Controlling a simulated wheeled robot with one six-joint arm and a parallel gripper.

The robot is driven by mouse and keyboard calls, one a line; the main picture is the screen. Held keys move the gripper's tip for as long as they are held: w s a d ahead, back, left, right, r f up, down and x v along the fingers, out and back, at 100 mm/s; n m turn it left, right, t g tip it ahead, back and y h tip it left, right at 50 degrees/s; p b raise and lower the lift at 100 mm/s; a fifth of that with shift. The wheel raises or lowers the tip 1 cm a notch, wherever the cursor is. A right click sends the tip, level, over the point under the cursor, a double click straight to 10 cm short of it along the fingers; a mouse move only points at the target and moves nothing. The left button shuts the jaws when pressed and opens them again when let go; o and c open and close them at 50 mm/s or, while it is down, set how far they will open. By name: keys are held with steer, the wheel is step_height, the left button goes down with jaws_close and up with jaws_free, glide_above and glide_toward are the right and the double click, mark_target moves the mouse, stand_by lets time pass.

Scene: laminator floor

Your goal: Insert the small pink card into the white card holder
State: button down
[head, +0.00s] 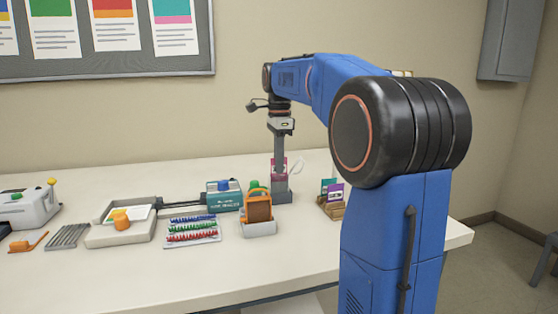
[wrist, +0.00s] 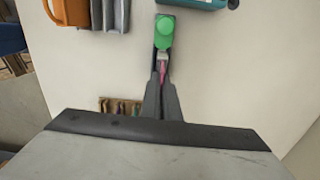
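My gripper (head: 280,165) points straight down over the table, its long grey fingers close together. The small pink card (head: 276,161) shows at the fingertips, and a thin pink strip of it (wrist: 163,72) shows between the fingers in the wrist view. A pale loop (head: 298,165), seemingly part of the white card holder, shows just right of the card. The holder's body is mostly hidden behind the fingers and card. I cannot tell whether the card touches or enters it. A grey block (head: 282,192) stands directly below on the table.
An orange holder in a grey stand (head: 258,209) is close in front-left. A green knob (wrist: 165,33) is near the fingertips. The teal machine (head: 224,200) stands farther left. A wooden rack of cards (head: 330,206) is to the right. The table front near the rack is clear.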

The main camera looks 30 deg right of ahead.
steer(key=shift+s+f, duration=0.1)
steer(key=shift+f, duration=1.05)
steer(key=c, duration=2)
jaws_free()
steer(key=shift+o, duration=0.3)
steer(key=shift+r, duration=3.65)
